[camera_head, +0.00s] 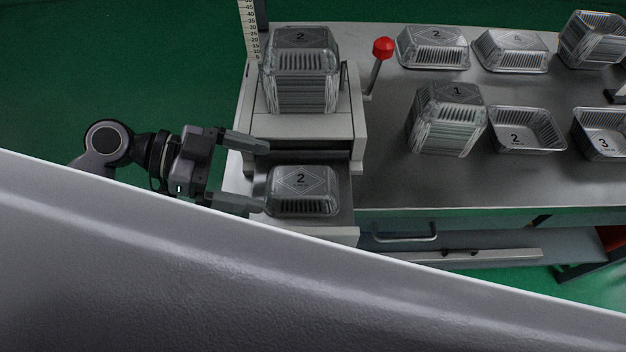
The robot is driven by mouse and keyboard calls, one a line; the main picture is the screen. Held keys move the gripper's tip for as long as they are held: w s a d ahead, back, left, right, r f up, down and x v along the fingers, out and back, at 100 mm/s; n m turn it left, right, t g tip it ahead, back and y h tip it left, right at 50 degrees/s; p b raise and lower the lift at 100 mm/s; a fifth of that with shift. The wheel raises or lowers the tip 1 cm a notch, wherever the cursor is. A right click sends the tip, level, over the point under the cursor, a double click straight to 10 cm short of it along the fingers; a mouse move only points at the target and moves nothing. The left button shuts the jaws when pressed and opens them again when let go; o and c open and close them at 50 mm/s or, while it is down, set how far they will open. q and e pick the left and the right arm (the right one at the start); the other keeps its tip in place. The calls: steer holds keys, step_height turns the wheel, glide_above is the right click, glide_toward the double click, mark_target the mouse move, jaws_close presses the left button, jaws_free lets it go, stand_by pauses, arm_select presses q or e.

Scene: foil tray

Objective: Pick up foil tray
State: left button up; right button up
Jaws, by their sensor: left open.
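A single foil tray marked 2 (303,191) lies upside down on the low front ledge of the grey dispenser (300,127). A tall stack of foil trays marked 2 (302,75) stands in the dispenser behind it. My left gripper (267,177) is open and comes in from the left. Its far finger is at the tray's back left and its near finger is close to the tray's front left edge. I cannot tell whether the near finger touches the tray. My right gripper is out of view.
A red-knobbed lever (383,48) stands right of the dispenser. On the steel table (390,180) are a stack marked 1 (447,117), an open tray marked 2 (527,130), one marked 3 (600,135) and several others. A large pale surface blocks the lower part of the view.

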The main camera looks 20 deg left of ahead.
mark_target(291, 181)
arm_select(q)
steer(key=shift+w+x, duration=0.15)
steer(key=shift+x, duration=1.6)
steer(key=shift+w+x, duration=0.15)
steer(key=shift+x, duration=1.6)
steer(key=shift+a, duration=0.1)
steer(key=c, duration=0.9)
